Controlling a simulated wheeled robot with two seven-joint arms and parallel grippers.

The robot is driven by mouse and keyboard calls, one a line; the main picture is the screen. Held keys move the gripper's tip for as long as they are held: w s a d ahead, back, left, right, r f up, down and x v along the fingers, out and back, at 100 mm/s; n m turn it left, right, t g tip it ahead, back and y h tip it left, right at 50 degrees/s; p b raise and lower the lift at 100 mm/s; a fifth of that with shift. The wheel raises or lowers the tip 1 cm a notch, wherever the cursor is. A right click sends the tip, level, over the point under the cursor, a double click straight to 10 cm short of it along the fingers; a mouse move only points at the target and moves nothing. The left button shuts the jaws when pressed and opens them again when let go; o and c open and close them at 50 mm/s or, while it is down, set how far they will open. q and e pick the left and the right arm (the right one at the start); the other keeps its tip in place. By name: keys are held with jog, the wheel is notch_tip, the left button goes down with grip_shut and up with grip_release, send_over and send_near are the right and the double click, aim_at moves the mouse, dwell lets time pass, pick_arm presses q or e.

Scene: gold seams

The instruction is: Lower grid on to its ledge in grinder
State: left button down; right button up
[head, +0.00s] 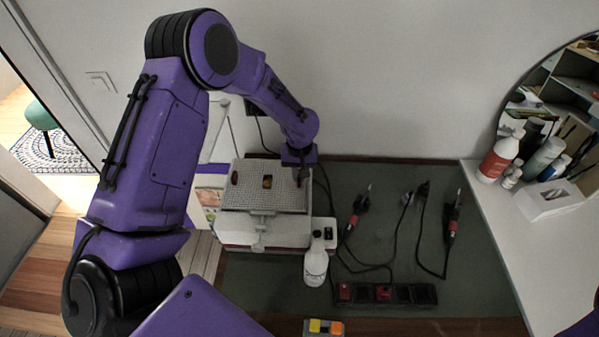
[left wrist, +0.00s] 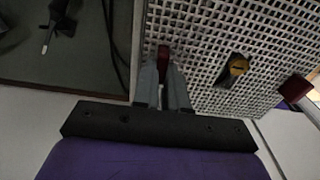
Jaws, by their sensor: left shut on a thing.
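The grid (head: 245,198) is a pale perforated plate with an opening in its middle. It lies roughly level over the grinder (head: 235,232), a white box at the back left of the bench. I cannot tell whether the grid touches its ledge, which is hidden under it. My left gripper (head: 299,179) is at the grid's right side. In the left wrist view, my left gripper (left wrist: 163,68) is shut on a red grip at the edge of the grid (left wrist: 205,40). A second red grip (left wrist: 295,88) is at the opposite side. A brass-coloured part (left wrist: 238,66) shows through the opening.
A white bottle (head: 316,262) stands just right of the grinder's front. Soldering irons (head: 451,225) with cables and a power strip (head: 385,294) lie to the right. A small box with yellow and orange tops (head: 323,327) is at the front edge. More bottles (head: 500,157) stand far right.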

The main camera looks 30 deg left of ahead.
pick_arm(q)
jog(key=shift+f+b, duration=0.3)
jog(key=shift+f, duration=0.5)
dwell(0.4)
jog(key=c, duration=1.1)
grip_release()
jog(key=shift+r+p, duration=1.1)
jog(key=shift+r, duration=2.45)
